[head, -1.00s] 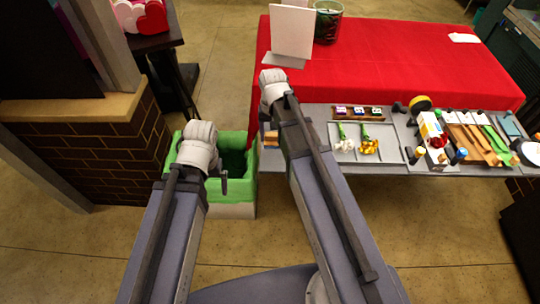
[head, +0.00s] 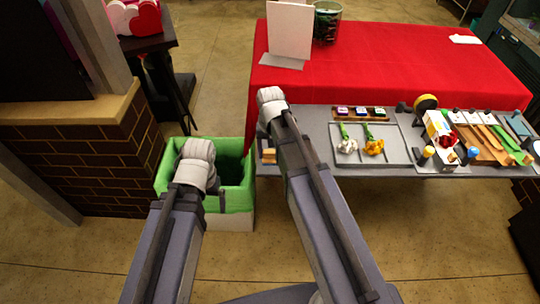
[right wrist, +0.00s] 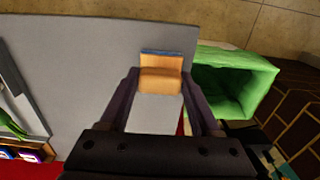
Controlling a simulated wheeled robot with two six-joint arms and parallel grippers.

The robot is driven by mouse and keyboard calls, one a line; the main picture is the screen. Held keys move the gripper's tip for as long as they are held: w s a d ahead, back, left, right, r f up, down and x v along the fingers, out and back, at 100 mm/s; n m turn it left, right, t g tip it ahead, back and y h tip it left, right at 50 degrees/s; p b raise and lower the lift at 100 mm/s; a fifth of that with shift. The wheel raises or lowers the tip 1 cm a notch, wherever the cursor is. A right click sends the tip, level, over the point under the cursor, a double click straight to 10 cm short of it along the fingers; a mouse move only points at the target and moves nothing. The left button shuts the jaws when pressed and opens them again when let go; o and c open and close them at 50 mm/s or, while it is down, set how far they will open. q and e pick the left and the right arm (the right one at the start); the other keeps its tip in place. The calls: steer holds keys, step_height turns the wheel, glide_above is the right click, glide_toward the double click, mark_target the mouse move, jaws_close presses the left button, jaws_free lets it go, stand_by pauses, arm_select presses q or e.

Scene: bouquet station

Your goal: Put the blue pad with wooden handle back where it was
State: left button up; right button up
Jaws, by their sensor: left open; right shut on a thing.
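The blue pad with wooden handle (right wrist: 160,78) sits between the fingers of my right gripper (right wrist: 160,88) in the right wrist view, with a blue edge at its far side. The gripper is shut on it, over the left end of the grey table strip (right wrist: 75,70). In the head view its wooden part (head: 268,155) shows just left of my right arm; most of that gripper is hidden. I cannot tell whether the pad touches the table. My left gripper (head: 218,198) hangs over the green bin, open, with its fingers mostly hidden.
The green bin (head: 237,195) stands left of the table end. Ink pads (head: 360,112), flowers (head: 373,146) and tools fill the strip to the right. A red-covered table (head: 400,65) with a white card (head: 290,32) lies behind. A brick counter (head: 75,160) is at left.

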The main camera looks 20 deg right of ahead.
mark_target(270, 151)
steer(key=shift+r, duration=0.1)
steer(key=o, duration=1.3)
steer(key=shift+f, duration=0.2)
steer(key=shift+r, duration=0.1)
step_height(270, 151, up, 12)
steer(key=p, duration=1.2)
steer(key=shift+r, duration=0.1)
